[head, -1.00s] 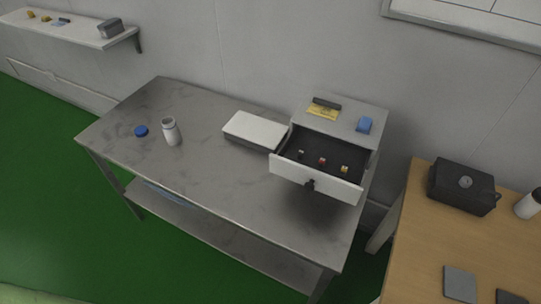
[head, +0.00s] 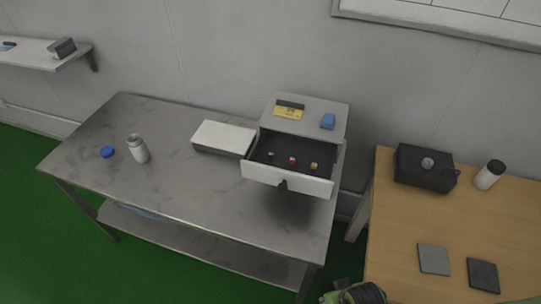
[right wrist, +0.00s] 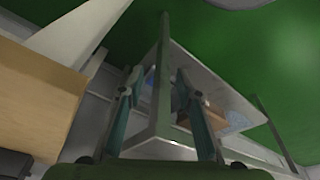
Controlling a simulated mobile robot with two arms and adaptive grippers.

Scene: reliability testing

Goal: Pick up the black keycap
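The drawer (head: 287,184) of a small grey cabinet is pulled open. Three tiny pieces lie on its dark floor: a dark piece with a pale patch (head: 270,155) at the left, a red one (head: 292,160) in the middle and a yellow one (head: 313,166) at the right. The left piece looks like the black keycap, but it is too small to be sure. My right gripper (right wrist: 158,76) has its two fingers apart with nothing held, pointing at the table legs and lower shelf. Part of my right arm shows at the bottom of the head view. My left gripper is out of view.
The metal table (head: 190,190) holds a white flat box (head: 223,138), a white bottle (head: 138,149) and a blue lid (head: 107,152). A blue item (head: 328,121) sits on the cabinet. The wooden table (head: 400,225) at right holds a black box (head: 424,168). The metal table's front is clear.

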